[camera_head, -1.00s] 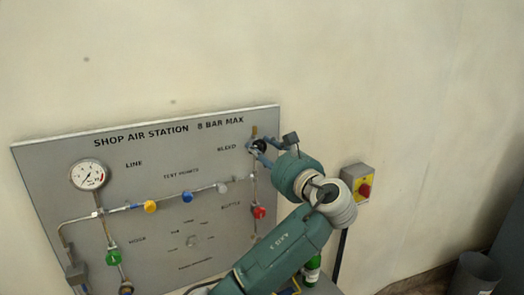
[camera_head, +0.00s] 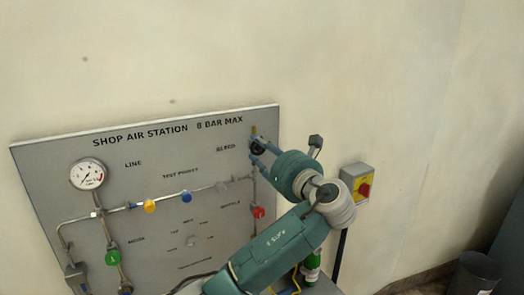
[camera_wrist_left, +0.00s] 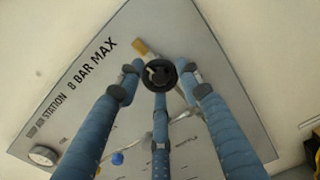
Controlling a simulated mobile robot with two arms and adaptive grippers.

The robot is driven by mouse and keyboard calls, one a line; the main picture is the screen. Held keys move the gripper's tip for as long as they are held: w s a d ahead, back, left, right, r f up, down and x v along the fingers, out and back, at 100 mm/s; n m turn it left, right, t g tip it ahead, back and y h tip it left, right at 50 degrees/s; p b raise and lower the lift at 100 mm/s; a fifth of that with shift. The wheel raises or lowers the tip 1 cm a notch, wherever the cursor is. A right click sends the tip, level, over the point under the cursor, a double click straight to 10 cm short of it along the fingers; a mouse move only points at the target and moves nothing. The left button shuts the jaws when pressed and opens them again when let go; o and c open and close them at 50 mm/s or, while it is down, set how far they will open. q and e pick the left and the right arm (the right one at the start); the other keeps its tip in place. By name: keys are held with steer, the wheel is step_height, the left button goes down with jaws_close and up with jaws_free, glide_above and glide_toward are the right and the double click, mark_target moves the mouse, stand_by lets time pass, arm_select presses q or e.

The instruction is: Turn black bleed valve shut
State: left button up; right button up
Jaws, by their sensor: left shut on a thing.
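The black bleed valve (camera_head: 258,145) is a small round knob near the board's upper right corner, beside the word BLEED. It also shows in the left wrist view (camera_wrist_left: 159,75), with a pale mark on its face. My left gripper (camera_head: 257,149) is shut on this knob. In the left wrist view its blue fingers (camera_wrist_left: 160,84) stand around the knob, two at the sides and one below. The fingers partly hide the knob in the head view. My right gripper is not in view.
The grey board (camera_head: 60,165) carries a gauge (camera_head: 87,175), pipes and several coloured knobs, with a red knob (camera_head: 258,212) below my gripper. A yellow box with a red switch (camera_head: 364,189) is on the wall to the right. A bin (camera_head: 474,275) stands at lower right.

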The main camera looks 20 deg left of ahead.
arm_select(q)
steer(key=shift+f+m, duration=0.55)
steer(key=shift+m, duration=0.05)
steer(key=o, duration=1.1)
steer(key=shift+s, duration=0.1)
steer(key=shift+o, duration=0.2)
steer(key=shift+r, duration=0.2)
steer(key=v, duration=1.2)
steer(key=shift+f, duration=0.1)
